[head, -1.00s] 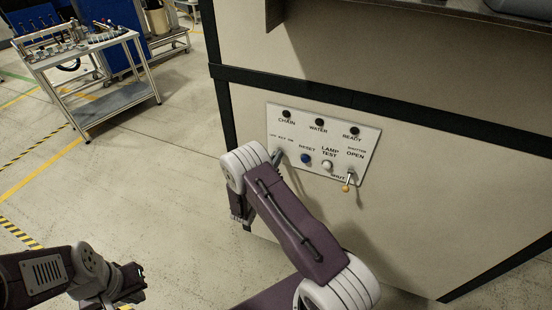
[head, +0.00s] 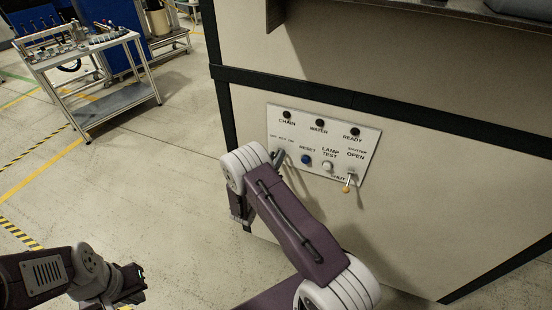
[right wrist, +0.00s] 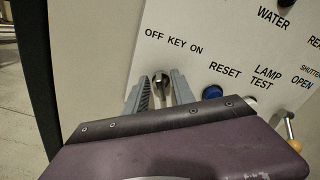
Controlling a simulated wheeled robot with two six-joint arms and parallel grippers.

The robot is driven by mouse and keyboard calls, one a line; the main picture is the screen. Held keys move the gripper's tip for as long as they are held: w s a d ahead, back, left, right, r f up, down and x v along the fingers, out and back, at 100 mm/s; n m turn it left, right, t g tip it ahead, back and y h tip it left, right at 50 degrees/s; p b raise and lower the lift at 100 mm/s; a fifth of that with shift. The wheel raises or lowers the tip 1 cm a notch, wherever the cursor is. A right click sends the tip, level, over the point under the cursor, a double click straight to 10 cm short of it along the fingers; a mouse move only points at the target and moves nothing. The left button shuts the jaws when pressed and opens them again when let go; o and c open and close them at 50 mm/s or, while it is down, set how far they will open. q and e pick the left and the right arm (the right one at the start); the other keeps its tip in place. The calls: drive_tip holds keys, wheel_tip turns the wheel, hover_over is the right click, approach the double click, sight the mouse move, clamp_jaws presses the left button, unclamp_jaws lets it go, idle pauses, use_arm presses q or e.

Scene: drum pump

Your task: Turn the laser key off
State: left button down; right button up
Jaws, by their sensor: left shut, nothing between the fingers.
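The light control panel (head: 364,140) is on the front of a beige cabinet. In the right wrist view, the laser key (right wrist: 161,81) is a small metal piece below the printed words OFF KEY ON. My right gripper (right wrist: 160,84) is at the key, with one finger on either side of it. The fingers stand apart, and I see gaps between them and the key. In the head view my right wrist and gripper (head: 279,158) hide the key. My left gripper (head: 136,284) is shut and empty at the lower left, away from the panel.
Right of the key are a blue RESET button (head: 306,159), a white LAMP TEST button (head: 327,165) and a shutter lever (head: 347,184) with a yellow tip. Dark lamps line the panel's top. A metal cart (head: 88,70) stands at the far left, with open floor before it.

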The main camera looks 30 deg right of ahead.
drive_tip(key=shift+f, duration=0.1)
drive_tip(key=b+v, duration=0.2)
drive_tip(key=v, duration=0.7)
